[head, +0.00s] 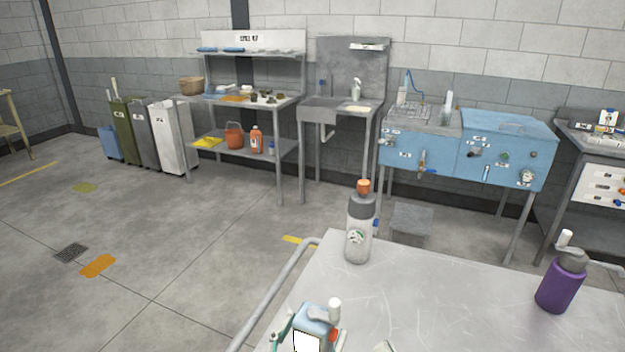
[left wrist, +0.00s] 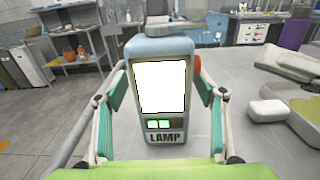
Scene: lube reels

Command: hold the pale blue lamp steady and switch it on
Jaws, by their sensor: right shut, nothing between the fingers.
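The pale blue lamp (head: 315,318) stands at the near edge of the head view. In the left wrist view the lamp (left wrist: 131,118) is upright, with a plain bright white front panel, two green squares and a LAMP label. A red part (left wrist: 197,68) shows on its right side. My left gripper (left wrist: 163,95) has a finger against each side of the lamp.
A clear bottle with an orange cap (head: 358,240) stands at the table's far left corner. A purple bottle (head: 560,287) is on the right. The grey tabletop (head: 450,290) between them is clear. A rail (head: 275,287) runs along its left edge.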

